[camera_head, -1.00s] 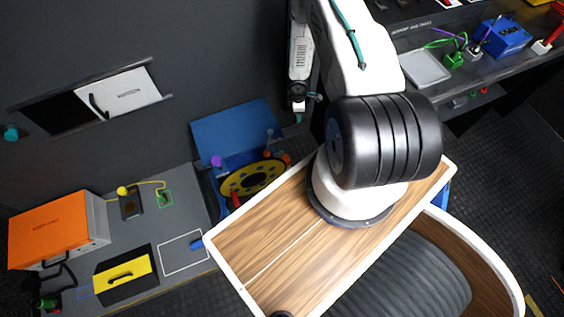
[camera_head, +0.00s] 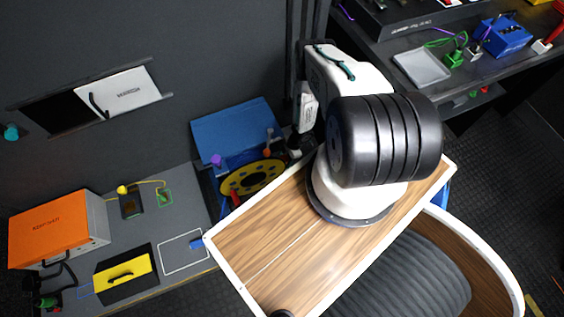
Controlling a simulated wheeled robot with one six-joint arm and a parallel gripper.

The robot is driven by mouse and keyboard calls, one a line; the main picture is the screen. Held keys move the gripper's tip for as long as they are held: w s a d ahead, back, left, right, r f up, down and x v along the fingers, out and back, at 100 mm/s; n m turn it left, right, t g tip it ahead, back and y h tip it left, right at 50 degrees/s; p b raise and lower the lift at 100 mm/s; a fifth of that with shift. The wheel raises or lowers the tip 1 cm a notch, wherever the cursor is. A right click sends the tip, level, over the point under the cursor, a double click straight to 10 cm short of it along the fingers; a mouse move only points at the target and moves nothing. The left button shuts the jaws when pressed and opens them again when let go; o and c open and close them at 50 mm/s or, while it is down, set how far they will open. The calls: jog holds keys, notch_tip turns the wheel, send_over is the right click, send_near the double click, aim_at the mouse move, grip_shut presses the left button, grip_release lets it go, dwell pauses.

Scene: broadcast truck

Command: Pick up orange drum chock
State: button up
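A small orange piece (camera_head: 267,153), which looks like the orange drum chock, is at the upper edge of a yellow drum (camera_head: 236,186) beside the blue panel. The drum is a disc with dark holes. A purple piece (camera_head: 216,160) and a red piece (camera_head: 235,198) are at its left side. My gripper (camera_head: 296,152) is a dark shape at the end of my white arm, just right of the drum and the orange piece, apart from the latter in the picture. My arm partly hides it, and its fingers are too small and dark to read.
A blue panel (camera_head: 232,130) stands behind the drum. My wood-topped base edge lies close below it. On the left, a grey bench (camera_head: 180,225) holds an orange case (camera_head: 55,228) and a yellow-topped box (camera_head: 123,273). A dark shelf (camera_head: 385,50) with equipment is at upper right.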

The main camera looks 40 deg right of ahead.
jog(key=shift+w+a+f, duration=0.1)
jog(key=shift+a+f, duration=0.1)
jog(key=shift+f, duration=0.45)
jog(key=c, duration=1.1)
jog(key=shift+r, duration=0.1)
jog(key=shift+c, duration=0.2)
